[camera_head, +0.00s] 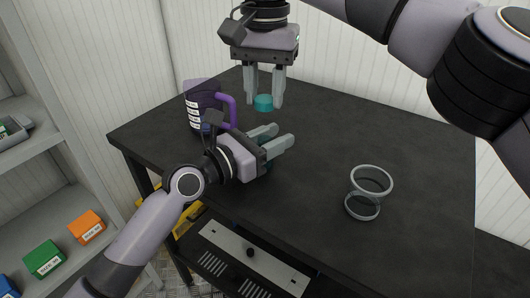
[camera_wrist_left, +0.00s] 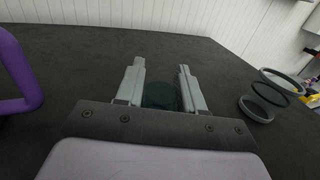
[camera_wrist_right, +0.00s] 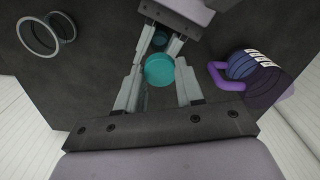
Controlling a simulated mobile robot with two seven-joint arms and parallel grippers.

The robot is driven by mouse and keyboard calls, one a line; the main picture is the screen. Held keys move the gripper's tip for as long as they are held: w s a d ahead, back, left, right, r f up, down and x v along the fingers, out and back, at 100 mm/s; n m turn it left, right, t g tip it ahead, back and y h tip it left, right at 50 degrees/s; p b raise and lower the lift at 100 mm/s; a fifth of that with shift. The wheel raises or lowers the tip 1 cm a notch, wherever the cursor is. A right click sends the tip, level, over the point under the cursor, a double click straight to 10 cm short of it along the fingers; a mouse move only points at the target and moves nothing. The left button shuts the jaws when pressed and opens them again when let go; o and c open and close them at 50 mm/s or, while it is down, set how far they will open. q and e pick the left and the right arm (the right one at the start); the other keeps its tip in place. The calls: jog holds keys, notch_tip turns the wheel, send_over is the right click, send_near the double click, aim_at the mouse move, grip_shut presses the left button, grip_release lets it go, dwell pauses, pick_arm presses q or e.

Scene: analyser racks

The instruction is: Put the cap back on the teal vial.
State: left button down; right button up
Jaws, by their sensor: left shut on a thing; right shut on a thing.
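My right gripper (camera_head: 264,100) points down and is shut on a bright teal cap (camera_head: 263,103), held above the table. The cap also shows between the fingers in the right wrist view (camera_wrist_right: 159,70). My left gripper (camera_head: 281,138) lies low over the table and is shut on the dark teal vial (camera_wrist_left: 160,95). The left fingers mostly hide the vial in the head view. In the right wrist view the vial (camera_wrist_right: 159,40) shows beyond the cap, between the left fingers. The cap is above the vial and apart from it.
A purple jug (camera_head: 200,98) with white labels stands left of the grippers, its handle towards them. Two grey-rimmed round pieces (camera_head: 371,181) are on the right of the dark table (camera_head: 320,225). A shelf (camera_head: 60,215) with coloured boxes stands at left. The right table side is otherwise clear.

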send_over(266, 139)
jog(key=shift+a+f, duration=0.1)
jog(key=shift+f, duration=2.35)
jog(key=shift+f, duration=0.9)
jog(key=shift+f, duration=0.25)
